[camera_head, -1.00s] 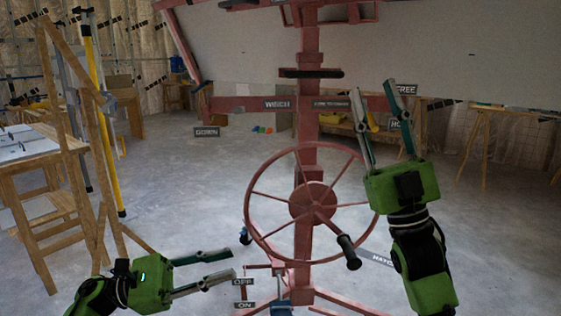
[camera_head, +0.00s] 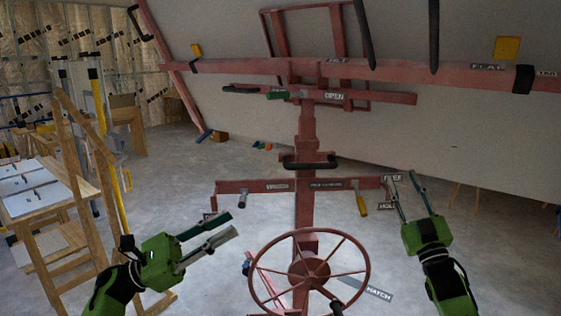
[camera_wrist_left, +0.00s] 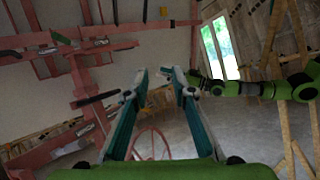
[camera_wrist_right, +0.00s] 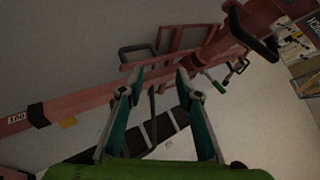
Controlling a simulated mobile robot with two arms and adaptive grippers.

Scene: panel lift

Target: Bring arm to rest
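My left gripper (camera_head: 225,226) is at the lower left of the head view, left of the red panel lift's mast (camera_head: 306,140). Its fingers are apart with nothing between them; they also stand apart in the left wrist view (camera_wrist_left: 160,85). My right gripper (camera_head: 408,183) is at the right of the head view, pointing up, close to the right end of the lift's crossbar. Its fingers are apart and empty, as the right wrist view (camera_wrist_right: 156,85) also shows. The lift's spoked handwheel (camera_head: 310,272) is between the two grippers, lower down.
A large pale panel (camera_head: 460,120) leans behind the lift. A wooden stepladder (camera_head: 75,165) and a workbench (camera_head: 30,190) with white sheets stand at the left. The grey floor (camera_head: 190,185) between them and the lift is mostly clear.

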